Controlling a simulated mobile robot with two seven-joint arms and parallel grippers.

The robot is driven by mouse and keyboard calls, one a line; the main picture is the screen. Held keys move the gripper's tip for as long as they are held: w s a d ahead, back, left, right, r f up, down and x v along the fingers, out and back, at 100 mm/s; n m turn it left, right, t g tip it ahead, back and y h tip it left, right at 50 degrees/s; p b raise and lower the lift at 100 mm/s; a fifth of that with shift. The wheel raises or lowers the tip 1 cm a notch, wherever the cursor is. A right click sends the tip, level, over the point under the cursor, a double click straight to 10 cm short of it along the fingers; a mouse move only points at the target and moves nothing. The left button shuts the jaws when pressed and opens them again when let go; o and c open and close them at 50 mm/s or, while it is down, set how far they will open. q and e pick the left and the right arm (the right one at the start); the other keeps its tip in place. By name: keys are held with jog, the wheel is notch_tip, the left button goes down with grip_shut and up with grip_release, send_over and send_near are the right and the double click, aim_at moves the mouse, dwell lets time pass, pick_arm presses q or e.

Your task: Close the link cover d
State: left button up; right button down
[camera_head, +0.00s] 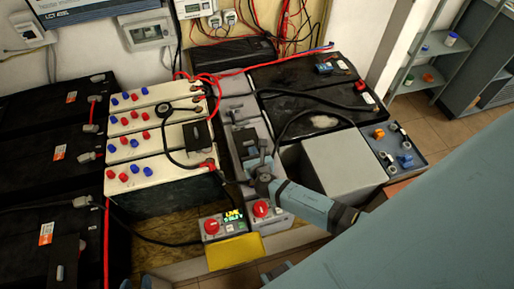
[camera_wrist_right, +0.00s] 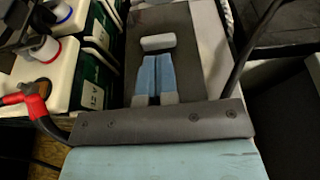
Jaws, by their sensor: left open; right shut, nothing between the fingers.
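My right gripper (camera_head: 262,165) is shut and empty above the narrow grey row between the white and black batteries. A dark flap or cover (camera_head: 245,140) is just beyond its tip; it may be link cover d, but I cannot read a letter. In the right wrist view, the blue fingers of my right gripper (camera_wrist_right: 157,75) lie together over a dark grey panel (camera_wrist_right: 180,22) with a pale rounded block (camera_wrist_right: 158,42). I cannot tell whether they touch or how far the cover stands open.
White batteries (camera_head: 150,125) with red and blue caps stand left. Black batteries (camera_head: 315,118) and a grey box (camera_head: 343,163) stand right. Cables loop around the grey row. A meter with a red knob (camera_head: 212,227) and a yellow block (camera_head: 234,252) lie in front.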

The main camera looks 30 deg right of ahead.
aim_at(248, 141)
jog(key=shift+w+d, duration=0.15)
jog(key=shift+w, duration=0.45)
jog(key=shift+w+d, duration=0.15)
jog(key=shift+w, duration=0.4)
jog(key=shift+w+d, duration=0.1)
jog(key=shift+w, duration=0.25)
jog(key=w+d+b, duration=0.1)
jog(key=w, duration=0.4)
jog(key=w+d+b, duration=0.1)
jog(key=w, duration=0.4)
jog(key=w+d+b, duration=0.1)
jog(key=w, duration=0.4)
jog(key=shift+d+b, duration=0.3)
jog(key=shift+d, duration=0.1)
jog(key=shift+w+d, duration=0.15)
jog(key=shift+w, duration=0.3)
jog(key=shift+r, duration=0.15)
